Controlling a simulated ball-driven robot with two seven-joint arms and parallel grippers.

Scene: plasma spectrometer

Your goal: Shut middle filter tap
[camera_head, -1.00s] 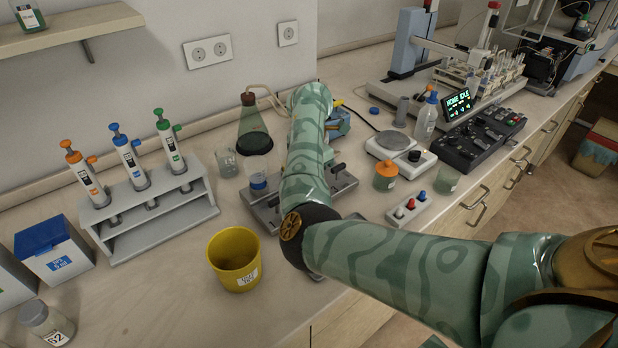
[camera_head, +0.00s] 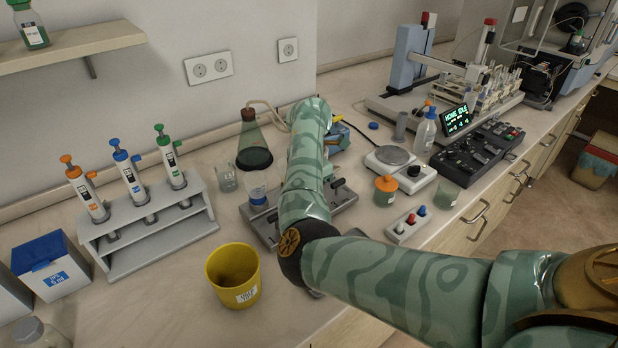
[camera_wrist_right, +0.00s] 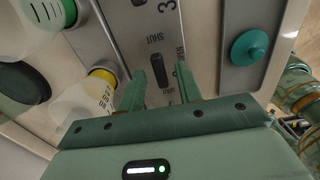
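In the right wrist view a grey metal filter plate (camera_wrist_right: 124,22) carries a large "3" and "SHUT" markings. A short dark tap lever (camera_wrist_right: 158,74) stands on it, near a "SHUT" marking. My right gripper (camera_wrist_right: 162,78) is open, with its two green fingers at either side of this lever. I cannot tell whether they touch it. The tap's own number is hidden. In the head view the filter stand (camera_head: 262,228) is partly behind my right arm, which hides the gripper. Black tap handles (camera_head: 338,184) show at its right. My left gripper is not in view.
A conical flask (camera_head: 254,150) and a small beaker (camera_head: 227,178) stand behind and left of the filter stand. A yellow pot (camera_head: 234,276) is in front. A teal knob (camera_wrist_right: 249,47) is beside the plate.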

